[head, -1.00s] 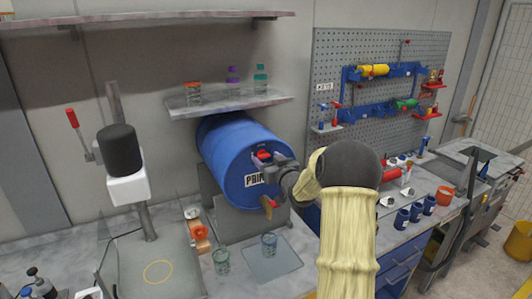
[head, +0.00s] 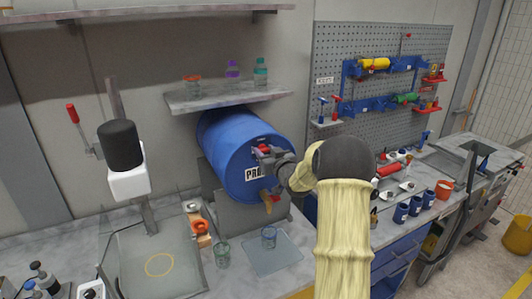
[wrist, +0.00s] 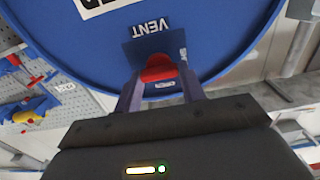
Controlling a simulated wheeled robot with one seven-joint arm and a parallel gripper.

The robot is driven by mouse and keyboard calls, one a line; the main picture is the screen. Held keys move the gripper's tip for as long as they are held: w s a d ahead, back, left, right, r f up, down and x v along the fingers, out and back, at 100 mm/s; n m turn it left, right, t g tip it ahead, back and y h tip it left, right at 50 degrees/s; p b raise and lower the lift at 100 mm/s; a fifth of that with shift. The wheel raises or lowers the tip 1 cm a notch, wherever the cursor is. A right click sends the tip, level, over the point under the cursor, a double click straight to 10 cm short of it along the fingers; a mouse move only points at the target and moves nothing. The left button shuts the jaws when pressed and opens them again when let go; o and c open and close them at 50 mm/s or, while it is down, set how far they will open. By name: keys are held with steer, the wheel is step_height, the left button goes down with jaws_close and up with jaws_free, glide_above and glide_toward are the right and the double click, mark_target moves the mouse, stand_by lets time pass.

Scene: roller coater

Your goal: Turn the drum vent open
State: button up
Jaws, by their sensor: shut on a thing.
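The blue drum (head: 222,150) lies on its side on a grey cradle, its round face toward me, with a label and a brass tap (head: 271,199) low on the face. The red drum vent (head: 263,149) is near the top of the face. It also shows in the wrist view (wrist: 158,70), in front of a blue plate marked VENT (wrist: 150,30). My gripper (head: 268,155) is at the vent, and in the wrist view its two fingers (wrist: 160,88) are shut on the red vent from both sides. The fingers hide part of the vent.
Glass jars (head: 222,255) stand on the bench below the drum, one on a clear plate (head: 272,256). A shelf (head: 228,98) with bottles is above the drum. A lever press (head: 122,150) stands left. Blue cups (head: 401,212) are at right.

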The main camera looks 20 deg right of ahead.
steer(key=shift+m, duration=0.3)
steer(key=m, duration=0.4)
steer(key=shift+d+b, duration=0.15)
steer(key=shift+b, duration=0.25)
steer(key=m, duration=0.4)
steer(key=shift+d+m, duration=0.1)
steer(key=shift+m, duration=0.3)
steer(key=m+p, duration=0.1)
steer(key=m, duration=0.3)
steer(key=shift+f+m, duration=0.15)
steer(key=shift+m, duration=0.15)
steer(key=shift+f+m+p, duration=0.1)
steer(key=shift+m+p, duration=0.2)
steer(key=shift+m, duration=1.6)
steer(key=o, duration=1)
